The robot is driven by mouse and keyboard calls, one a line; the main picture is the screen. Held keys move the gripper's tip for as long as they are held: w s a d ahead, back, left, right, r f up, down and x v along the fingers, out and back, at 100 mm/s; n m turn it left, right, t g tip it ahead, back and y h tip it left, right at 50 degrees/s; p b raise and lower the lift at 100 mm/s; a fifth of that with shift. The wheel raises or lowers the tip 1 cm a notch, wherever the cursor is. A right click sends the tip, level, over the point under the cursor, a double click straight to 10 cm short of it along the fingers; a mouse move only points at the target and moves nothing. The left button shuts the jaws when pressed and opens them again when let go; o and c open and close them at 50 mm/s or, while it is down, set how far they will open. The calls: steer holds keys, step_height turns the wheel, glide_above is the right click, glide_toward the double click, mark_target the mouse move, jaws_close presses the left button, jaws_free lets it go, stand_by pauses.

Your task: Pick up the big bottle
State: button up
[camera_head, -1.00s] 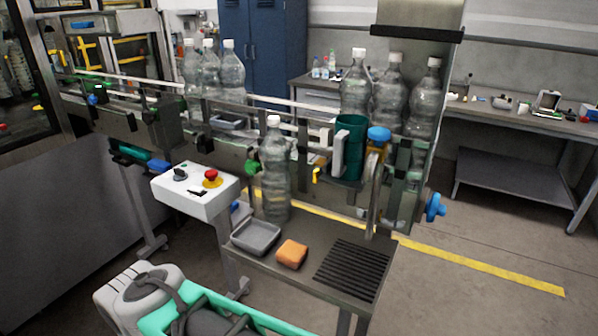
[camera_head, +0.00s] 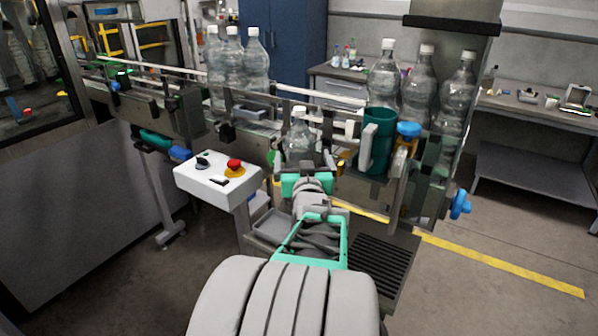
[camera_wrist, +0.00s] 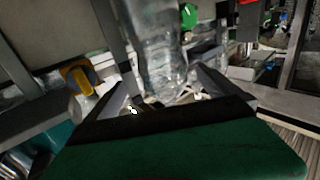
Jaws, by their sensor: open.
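In the wrist view the bottle (camera_wrist: 155,50) is right ahead, between the two finger directions. My gripper (camera_wrist: 165,95) is open, with one finger on each side of the bottle's line. I cannot tell whether the fingers touch it.
A grey tray (camera_head: 268,233) lies left of my arm and a black grille (camera_head: 380,262) right of it. A white control box (camera_head: 217,180) with a red button stands left. Several similar bottles (camera_head: 420,85) stand on the conveyor behind, beside a green cylinder (camera_head: 378,140).

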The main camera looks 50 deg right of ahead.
mark_target(300, 147)
steer(key=p+x, duration=0.1)
steer(key=x, duration=0.4)
steer(key=shift+w+a+p, duration=0.1)
steer(key=shift+a+p, duration=0.1)
steer(key=shift+p, duration=0.15)
steer(key=shift+c, duration=0.2)
steer(key=c, duration=1.9)
steer(key=shift+r, duration=0.45)
steer(key=shift+c, duration=0.5)
